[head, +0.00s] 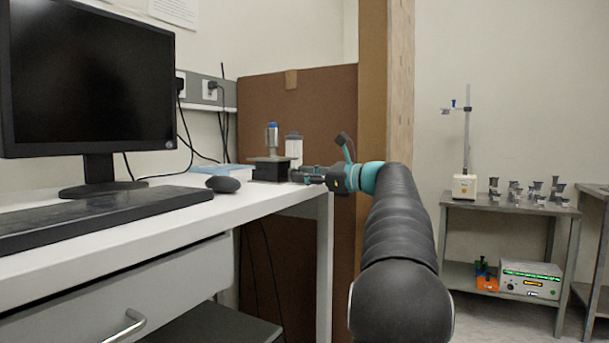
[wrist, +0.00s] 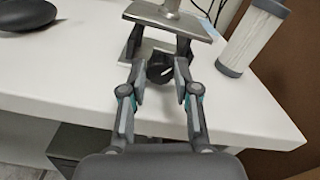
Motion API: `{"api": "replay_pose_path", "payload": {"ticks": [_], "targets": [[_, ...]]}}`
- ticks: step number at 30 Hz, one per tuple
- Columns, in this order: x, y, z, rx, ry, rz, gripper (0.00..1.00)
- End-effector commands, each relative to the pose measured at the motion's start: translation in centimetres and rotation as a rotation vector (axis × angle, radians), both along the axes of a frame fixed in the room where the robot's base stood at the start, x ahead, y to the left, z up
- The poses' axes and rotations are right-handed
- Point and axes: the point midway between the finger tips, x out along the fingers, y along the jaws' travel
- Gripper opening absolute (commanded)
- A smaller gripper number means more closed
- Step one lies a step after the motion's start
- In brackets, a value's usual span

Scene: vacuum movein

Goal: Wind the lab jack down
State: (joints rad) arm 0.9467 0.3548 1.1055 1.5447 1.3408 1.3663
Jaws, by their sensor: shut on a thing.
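The lab jack (head: 270,168) stands on the white desk near its far right corner. In the wrist view its metal top plate (wrist: 180,20) and the frame below it show, with a gap between plate and base. A dark round knob (wrist: 160,69) faces me on the near side of the jack. My gripper (wrist: 161,78) is shut on this knob, one finger on each side; it also shows in the head view (head: 298,176). A blue-topped cylinder (head: 272,136) stands upright on the jack's plate. The fingertips' exact contact with the knob is partly hidden.
A clear cylinder with grey ends (wrist: 253,38) stands right of the jack, close to it. A mouse (head: 223,184), keyboard (head: 100,214) and monitor (head: 88,85) occupy the desk to the left. The brown panel (head: 300,105) rises behind. The desk front near the jack is bare.

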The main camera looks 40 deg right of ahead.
Motion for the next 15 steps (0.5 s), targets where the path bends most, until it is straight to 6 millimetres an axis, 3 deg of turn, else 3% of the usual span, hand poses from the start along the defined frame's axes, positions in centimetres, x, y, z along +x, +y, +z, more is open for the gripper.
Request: {"api": "replay_pose_path", "payload": {"ticks": [5, 6, 9, 15], "targets": [[0.01, 0.01, 0.02, 0.001, 0.0, 0.0, 0.0], [0.01, 0.01, 0.02, 0.001, 0.0, 0.0, 0.35], [0.01, 0.01, 0.02, 0.001, 0.0, 0.0, 0.56], [0.0, 0.0, 0.01, 0.002, 0.001, 0.0, 0.56]]}}
